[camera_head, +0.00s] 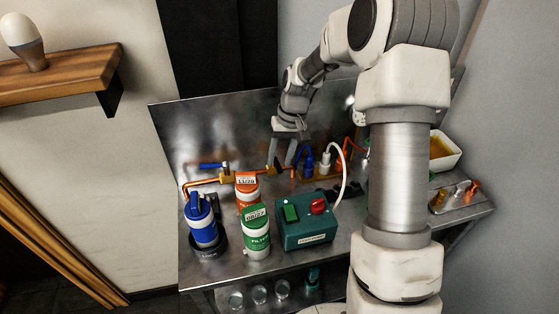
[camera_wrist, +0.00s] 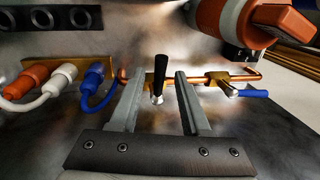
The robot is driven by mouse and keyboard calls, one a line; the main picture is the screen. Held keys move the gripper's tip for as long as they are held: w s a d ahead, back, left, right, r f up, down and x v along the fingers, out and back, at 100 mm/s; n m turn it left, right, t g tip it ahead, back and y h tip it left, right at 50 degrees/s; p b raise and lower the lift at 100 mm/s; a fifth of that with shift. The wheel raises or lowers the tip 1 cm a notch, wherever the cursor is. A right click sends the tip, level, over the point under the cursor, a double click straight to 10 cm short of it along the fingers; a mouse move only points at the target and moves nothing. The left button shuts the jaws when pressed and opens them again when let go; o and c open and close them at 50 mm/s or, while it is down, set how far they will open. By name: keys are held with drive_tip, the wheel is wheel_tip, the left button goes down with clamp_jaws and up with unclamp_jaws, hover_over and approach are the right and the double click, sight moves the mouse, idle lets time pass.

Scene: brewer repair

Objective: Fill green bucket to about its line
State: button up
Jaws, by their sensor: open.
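My gripper (camera_head: 283,152) reaches down at the back panel above the steel bench. In the wrist view its two fingers (camera_wrist: 158,100) are apart, with a black-handled tap lever (camera_wrist: 159,70) upright in the gap between them. I cannot tell whether either finger touches it. The lever stands by a copper pipe (camera_wrist: 140,80). A blue valve handle (camera_wrist: 250,93) is to its right and also shows in the head view (camera_head: 212,166). I cannot make out a green bucket with a line. A small teal-green object (camera_head: 314,275) is below the bench, too partial to name.
On the bench are a blue canister (camera_head: 202,226), a green-and-white filter canister (camera_head: 256,243), an orange-and-white canister (camera_head: 247,192) and a green box (camera_head: 308,228) with a red knob. Coloured plugs (camera_wrist: 55,88) are left of my fingers. A white tray (camera_head: 452,160) holds amber liquid.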

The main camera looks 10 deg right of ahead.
drive_tip(key=shift+a+f, duration=0.15)
drive_tip(key=shift+f, duration=0.4)
clamp_jaws()
idle(1.1)
